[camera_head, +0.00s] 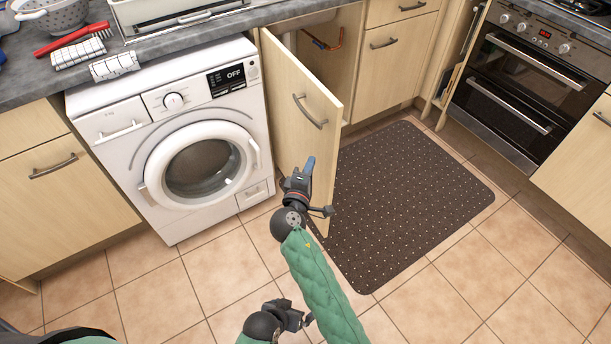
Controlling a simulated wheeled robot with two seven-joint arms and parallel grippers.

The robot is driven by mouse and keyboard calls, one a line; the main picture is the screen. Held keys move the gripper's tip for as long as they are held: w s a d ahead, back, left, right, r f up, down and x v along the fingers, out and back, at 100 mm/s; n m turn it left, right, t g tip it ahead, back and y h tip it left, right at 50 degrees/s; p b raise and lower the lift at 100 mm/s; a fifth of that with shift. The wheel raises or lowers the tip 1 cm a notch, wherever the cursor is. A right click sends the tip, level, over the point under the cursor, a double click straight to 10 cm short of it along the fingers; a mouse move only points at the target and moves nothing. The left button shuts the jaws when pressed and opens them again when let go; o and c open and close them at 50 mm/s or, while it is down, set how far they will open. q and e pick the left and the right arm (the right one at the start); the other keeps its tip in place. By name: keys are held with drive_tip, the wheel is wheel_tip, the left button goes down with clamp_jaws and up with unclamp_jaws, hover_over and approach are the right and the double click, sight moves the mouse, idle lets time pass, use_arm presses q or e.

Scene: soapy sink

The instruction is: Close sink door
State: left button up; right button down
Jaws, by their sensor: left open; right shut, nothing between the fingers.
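The sink door (299,81) is a light wood cabinet door standing open, swung out from the cabinet beside the washing machine. Its outer face, with a curved metal handle (309,112), is toward the left. The open cabinet (324,62) shows behind it, with an orange pipe inside. My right gripper (308,168) is shut and empty, seen in front of the lower part of the door's outer face, below the handle. I cannot tell if it touches the door. My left gripper (306,318) is open, low in the picture, over the floor and away from the door.
A white washing machine (190,160) stands left of the door. A dark dotted mat (410,200) lies on the tiles right of the door. An oven (525,85) is at the upper right. The counter (35,85) holds a colander, brush and cloths.

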sight(328, 145)
use_arm(q)
drive_tip(key=shift+g, duration=0.4)
drive_tip(key=shift+a+r+p, duration=0.1)
drive_tip(key=shift+r+p, duration=0.45)
drive_tip(key=shift+r, duration=2.25)
use_arm(e)
drive_tip(key=shift+w+d, duration=1.95)
drive_tip(key=shift+w, duration=0.2)
